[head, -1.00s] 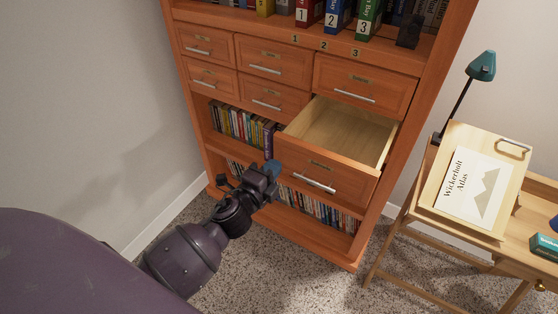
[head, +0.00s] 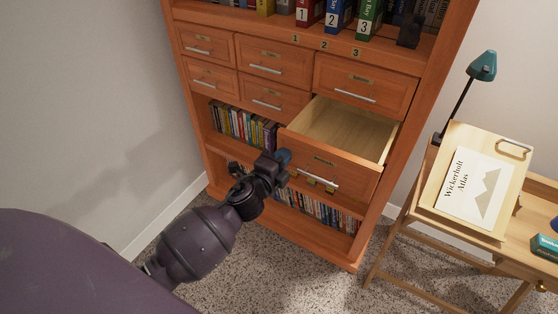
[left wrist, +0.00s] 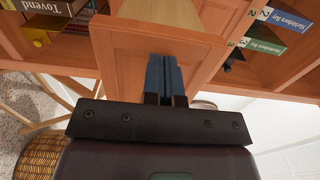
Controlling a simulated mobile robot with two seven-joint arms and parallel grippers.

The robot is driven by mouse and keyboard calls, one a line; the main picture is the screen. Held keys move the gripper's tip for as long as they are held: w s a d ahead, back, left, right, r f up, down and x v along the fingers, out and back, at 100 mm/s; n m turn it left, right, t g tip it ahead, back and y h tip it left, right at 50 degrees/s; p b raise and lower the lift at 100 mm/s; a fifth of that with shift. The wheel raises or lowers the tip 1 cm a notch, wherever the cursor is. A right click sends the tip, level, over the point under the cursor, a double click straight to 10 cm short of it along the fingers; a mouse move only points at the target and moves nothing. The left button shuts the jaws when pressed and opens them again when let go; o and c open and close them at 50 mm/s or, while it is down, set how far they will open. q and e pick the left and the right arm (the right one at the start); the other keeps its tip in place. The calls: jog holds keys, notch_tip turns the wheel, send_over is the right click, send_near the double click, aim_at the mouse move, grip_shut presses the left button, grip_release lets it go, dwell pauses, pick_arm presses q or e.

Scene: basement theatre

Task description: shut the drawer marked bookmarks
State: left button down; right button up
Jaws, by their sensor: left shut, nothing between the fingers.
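One drawer (head: 328,172) stands pulled out at the lower right of the orange wooden cabinet in the head view. Its small label (head: 324,161) is too small to read. Its pale interior (head: 345,128) looks empty. My left gripper (head: 283,156) is shut and empty, its blue fingertips at the left part of the drawer's front. In the left wrist view the shut blue fingers (left wrist: 165,75) point at the orange drawer front (left wrist: 120,50); they look to be at or very near it. My right gripper is out of view.
Several closed drawers (head: 265,60) sit above and left of the open one. Book shelves (head: 240,122) lie behind and below it. A wooden desk (head: 480,246) with a teal lamp (head: 482,66) and an atlas (head: 473,185) stands at the right. Speckled carpet (head: 270,270) is clear in front.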

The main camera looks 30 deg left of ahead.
aim_at(315, 128)
pick_arm(q)
jog(key=w+b, duration=0.1)
jog(key=w, duration=0.5)
jog(key=w+b, duration=0.1)
jog(key=w, duration=0.5)
jog(key=w+b, duration=0.1)
jog(key=w, duration=0.5)
jog(key=shift+w+d+f, duration=0.2)
jog(key=shift+d+f, duration=0.05)
jog(key=shift+d, duration=0.1)
jog(key=shift+w+r, duration=0.1)
jog(key=shift+w, duration=0.6)
jog(key=shift+w+r+b, duration=0.1)
jog(key=shift+r+b, duration=0.2)
jog(key=shift+r, duration=0.1)
